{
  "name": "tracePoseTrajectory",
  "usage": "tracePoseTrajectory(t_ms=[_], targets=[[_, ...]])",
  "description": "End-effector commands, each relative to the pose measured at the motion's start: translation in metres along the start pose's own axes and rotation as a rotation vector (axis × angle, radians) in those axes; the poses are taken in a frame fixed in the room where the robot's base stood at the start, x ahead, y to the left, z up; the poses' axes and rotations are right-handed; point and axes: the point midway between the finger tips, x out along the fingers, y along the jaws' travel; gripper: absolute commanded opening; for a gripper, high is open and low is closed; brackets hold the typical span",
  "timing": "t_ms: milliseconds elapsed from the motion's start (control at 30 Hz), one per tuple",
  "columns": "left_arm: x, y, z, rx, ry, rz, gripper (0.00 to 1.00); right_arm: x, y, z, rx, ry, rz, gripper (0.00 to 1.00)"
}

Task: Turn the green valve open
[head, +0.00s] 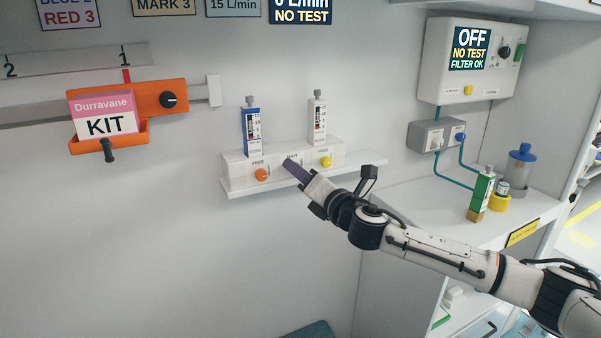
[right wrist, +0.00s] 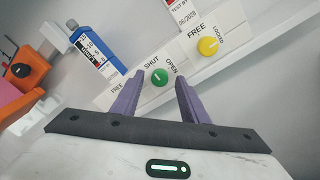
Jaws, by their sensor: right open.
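The green valve (right wrist: 160,77) is a round knob on a white panel, between the labels SHUT at its upper left and OPEN at its right. Its pale mark is too small to read surely. My right gripper (right wrist: 161,85) is open, its purple fingers on either side of the knob in the right wrist view. Nothing shows between the fingers except the knob beyond; I cannot tell whether they touch it. In the head view my right gripper (head: 289,167) reaches the middle of the white panel (head: 236,172) and hides the green knob. My left gripper is not in view.
An orange knob (head: 262,175) and a yellow knob (head: 326,162) flank the spot.

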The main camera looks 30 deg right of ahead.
Motion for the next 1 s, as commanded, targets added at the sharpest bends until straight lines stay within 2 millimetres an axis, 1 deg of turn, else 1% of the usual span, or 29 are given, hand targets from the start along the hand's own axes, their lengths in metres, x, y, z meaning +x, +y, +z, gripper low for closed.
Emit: tracePoseTrajectory(t_ms=[267,300,367,500,533,767,1000], targets=[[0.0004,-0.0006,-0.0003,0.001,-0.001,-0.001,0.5,0.0018,0.0001,-0.0005,0.001,0.001,0.0,0.4],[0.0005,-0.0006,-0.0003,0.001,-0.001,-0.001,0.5,0.0018,0.0,-0.0004,0.001,0.001,0.0,0.37],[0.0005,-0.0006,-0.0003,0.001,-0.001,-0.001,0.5,0.0017,0.0,-0.0004,0.001,0.001,0.0,0.27],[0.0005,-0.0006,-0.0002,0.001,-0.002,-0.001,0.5,0.0016,0.0,-0.0003,0.001,0.0,0.0,0.03],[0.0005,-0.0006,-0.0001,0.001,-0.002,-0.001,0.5,0.0016,0.0,-0.0003,0.001,0.0,0.0,0.0],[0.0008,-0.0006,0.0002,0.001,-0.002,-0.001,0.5,0.0015,-0.0002,-0.0004,0.019,-0.001,0.0,0.0],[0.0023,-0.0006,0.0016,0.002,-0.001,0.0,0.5,0.0014,-0.0008,-0.0016,0.122,-0.004,0.004,0.0]])
